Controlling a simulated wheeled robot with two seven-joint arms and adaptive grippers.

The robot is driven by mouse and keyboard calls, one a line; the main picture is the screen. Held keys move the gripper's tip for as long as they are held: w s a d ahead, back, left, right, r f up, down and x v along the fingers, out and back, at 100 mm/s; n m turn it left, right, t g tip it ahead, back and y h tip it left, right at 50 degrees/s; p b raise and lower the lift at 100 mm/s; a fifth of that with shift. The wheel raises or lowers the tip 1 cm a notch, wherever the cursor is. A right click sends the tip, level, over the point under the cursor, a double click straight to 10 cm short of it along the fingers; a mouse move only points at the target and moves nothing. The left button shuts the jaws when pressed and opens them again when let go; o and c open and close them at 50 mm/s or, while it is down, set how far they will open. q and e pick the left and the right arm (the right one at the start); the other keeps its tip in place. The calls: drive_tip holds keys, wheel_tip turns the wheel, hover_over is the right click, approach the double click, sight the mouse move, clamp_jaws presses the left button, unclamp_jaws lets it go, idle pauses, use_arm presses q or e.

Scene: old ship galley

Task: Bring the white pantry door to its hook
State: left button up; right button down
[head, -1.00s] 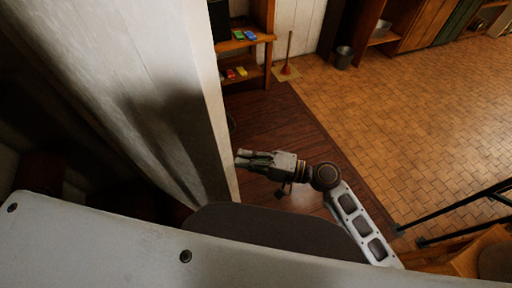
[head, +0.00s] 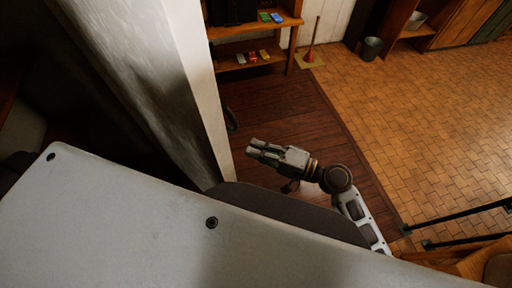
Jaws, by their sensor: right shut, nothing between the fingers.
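A tall white panel (head: 168,70) stands close at the left of the head view. It looks like the white pantry door seen near its edge, but I cannot tell for sure. My right gripper (head: 254,149) is just right of the panel's lower edge, with its fingers pointing left toward it. It is shut and empty, and a gap shows between it and the panel. I make out no hook. My left gripper is out of view.
A wooden shelf (head: 255,29) with small coloured items stands beyond the panel. A plunger (head: 311,44) and a grey bucket (head: 371,48) are at the back. A dark rounded thing (head: 231,120) shows beside the panel's edge. The tiled floor (head: 430,120) is open at right.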

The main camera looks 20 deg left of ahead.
drive_tip(key=s+d, duration=0.1)
drive_tip(key=d, duration=1)
drive_tip(key=shift+d, duration=0.4)
idle(0.4)
